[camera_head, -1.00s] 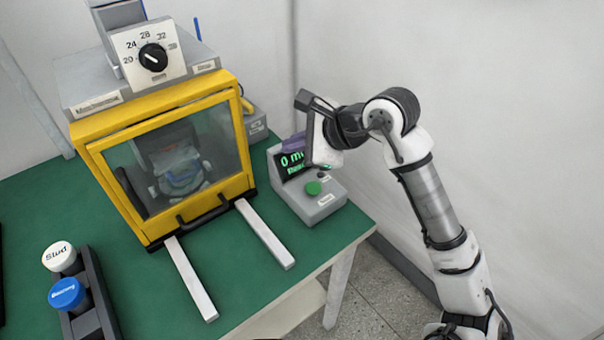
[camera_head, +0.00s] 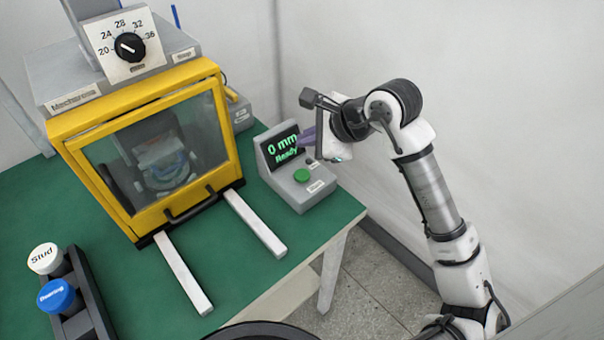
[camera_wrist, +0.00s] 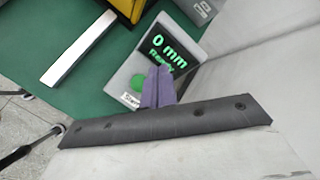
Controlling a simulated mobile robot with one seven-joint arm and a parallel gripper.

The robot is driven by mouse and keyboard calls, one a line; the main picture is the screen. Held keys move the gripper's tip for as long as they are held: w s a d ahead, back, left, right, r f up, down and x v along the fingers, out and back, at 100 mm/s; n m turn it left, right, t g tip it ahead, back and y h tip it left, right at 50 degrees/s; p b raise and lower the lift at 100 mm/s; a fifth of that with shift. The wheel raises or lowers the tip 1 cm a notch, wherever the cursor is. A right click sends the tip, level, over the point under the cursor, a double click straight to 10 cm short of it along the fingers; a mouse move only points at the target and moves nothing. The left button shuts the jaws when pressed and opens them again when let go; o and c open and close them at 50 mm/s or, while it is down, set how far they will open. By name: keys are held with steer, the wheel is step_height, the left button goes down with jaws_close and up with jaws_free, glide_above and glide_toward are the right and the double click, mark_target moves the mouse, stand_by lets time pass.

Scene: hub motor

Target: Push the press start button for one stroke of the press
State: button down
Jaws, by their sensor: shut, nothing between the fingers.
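The green press start button (camera_head: 302,176) sits on top of a grey control box (camera_head: 312,196), with a label in front of it that reads "Start" in the wrist view. The box's screen (camera_head: 283,148) reads "0 mm Ready". The button also shows in the wrist view (camera_wrist: 137,82), just left of the fingers. My gripper (camera_head: 308,138) has purple fingers, closed together and empty. It is near the right edge of the screen, apart from the button. In the wrist view the fingertips (camera_wrist: 158,72) overlap the lower part of the screen. The press (camera_head: 150,150) has a yellow-framed, closed clear door.
A dial (camera_head: 130,46) marked 20 to 36 stands on the press. Two pale rails (camera_head: 255,223) extend in front of it. A black rack (camera_head: 88,318) holds white "Stud" and blue "Bearing" topped items. The green table (camera_head: 225,270) ends right of the box, near a wall.

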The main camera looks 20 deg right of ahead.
steer(key=b, duration=0.3)
glide_above(306, 176)
step_height(306, 176, down, 6)
steer(key=shift+r, duration=0.25)
steer(key=shift+f+b, duration=0.75)
steer(key=shift+b, duration=0.15)
steer(key=shift+f+b, duration=0.85)
steer(key=shift+b, duration=1.1)
stand_by(1.3)
steer(key=shift+r, duration=0.95)
steer(key=shift+r+p, duration=0.75)
steer(key=shift+r, duration=1.75)
steer(key=shift+s+d, duration=0.1)
steer(key=shift+s, duration=0.05)
